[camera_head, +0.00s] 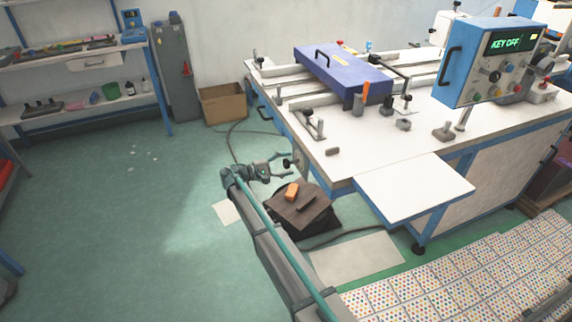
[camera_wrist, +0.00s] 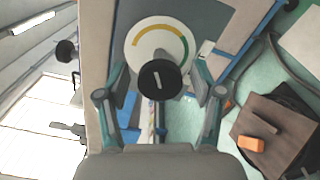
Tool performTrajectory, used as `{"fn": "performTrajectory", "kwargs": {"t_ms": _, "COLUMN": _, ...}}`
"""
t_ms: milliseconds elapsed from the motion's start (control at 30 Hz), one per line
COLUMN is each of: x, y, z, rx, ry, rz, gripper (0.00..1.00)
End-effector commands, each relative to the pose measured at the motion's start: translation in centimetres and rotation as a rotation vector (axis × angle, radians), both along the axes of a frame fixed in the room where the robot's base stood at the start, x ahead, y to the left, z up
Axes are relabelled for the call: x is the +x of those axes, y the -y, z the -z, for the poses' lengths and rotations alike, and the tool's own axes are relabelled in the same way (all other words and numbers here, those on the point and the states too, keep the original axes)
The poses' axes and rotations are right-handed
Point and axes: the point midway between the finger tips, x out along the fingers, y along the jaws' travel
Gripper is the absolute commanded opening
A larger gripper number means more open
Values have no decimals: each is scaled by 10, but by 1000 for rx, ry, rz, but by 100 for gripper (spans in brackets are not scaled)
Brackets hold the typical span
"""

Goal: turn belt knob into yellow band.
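The yellow band (camera_wrist: 150,30) arcs along the dial's upper left and top, and a green arc (camera_wrist: 185,47) follows at right. My gripper (camera_wrist: 160,72) is open, with one finger on each side of the knob and visible gaps. In the head view my gripper (camera_head: 286,165) is beside the machine table's left end.
The white machine table (camera_head: 340,135) carries a blue-purple box (camera_head: 343,74) and a control box (camera_head: 488,62) reading "KEY OFF". A dark stool (camera_head: 318,209) with an orange block (camera_head: 291,191) stands below my gripper. The floor at left is clear.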

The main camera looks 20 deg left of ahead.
Motion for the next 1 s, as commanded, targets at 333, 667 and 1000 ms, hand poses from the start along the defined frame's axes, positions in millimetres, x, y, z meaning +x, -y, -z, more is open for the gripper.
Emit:
{"fn": "performTrajectory", "kwargs": {"t_ms": 333, "x": -2, "y": -3, "z": 0, "rx": 0, "ry": 0, "rz": -1, "gripper": 68}}
{"fn": "performTrajectory", "kwargs": {"t_ms": 667, "x": -35, "y": -40, "z": 0, "rx": 0, "ry": 0, "rz": -1, "gripper": 68}}
{"fn": "performTrajectory", "kwargs": {"t_ms": 1000, "x": -73, "y": -80, "z": 0, "rx": 0, "ry": 0, "rz": 0, "gripper": 68}}
